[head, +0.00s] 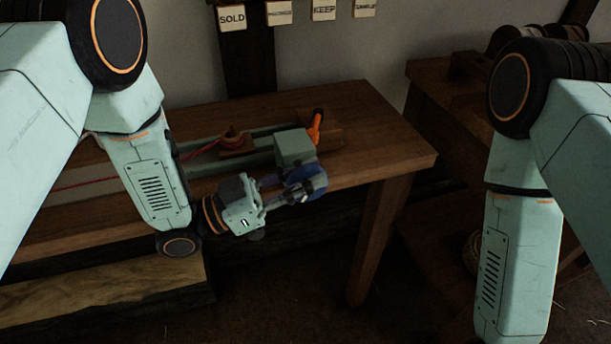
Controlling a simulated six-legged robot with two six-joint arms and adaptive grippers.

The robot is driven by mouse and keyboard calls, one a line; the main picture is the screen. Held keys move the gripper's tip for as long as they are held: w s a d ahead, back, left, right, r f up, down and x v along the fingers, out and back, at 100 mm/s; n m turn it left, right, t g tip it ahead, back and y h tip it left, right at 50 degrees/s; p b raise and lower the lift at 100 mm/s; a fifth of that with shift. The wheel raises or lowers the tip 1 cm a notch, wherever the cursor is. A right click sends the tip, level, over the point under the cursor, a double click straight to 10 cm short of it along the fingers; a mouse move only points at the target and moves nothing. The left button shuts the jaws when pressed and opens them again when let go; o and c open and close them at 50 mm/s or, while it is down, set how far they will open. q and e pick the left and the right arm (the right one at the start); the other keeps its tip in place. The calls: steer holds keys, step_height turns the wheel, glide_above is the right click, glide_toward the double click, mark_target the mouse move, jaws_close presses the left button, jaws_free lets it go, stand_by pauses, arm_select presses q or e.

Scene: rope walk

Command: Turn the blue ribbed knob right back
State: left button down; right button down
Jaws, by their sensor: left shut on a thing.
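The blue ribbed knob (303,174) is on the near side of a green block-shaped housing (295,147) at the right part of the wooden bench. My left gripper (308,188) is at the knob, with its fingers shut on it from the front. The fingers and their links cover much of the knob, so its ribs and any mark on it cannot be made out. My right arm hangs down at the right, and its gripper is out of view below the picture.
An orange handle (316,126) stands behind the housing. A red cord (202,148) runs left along the wooden bench (392,150). Paper labels, one reading SOLD (232,18), hang above. A second table (440,90) stands at the right, with floor between.

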arm_select(q)
steer(key=c, duration=1.4)
jaws_free()
steer(key=shift+c, duration=0.2)
steer(key=v, duration=1.2)
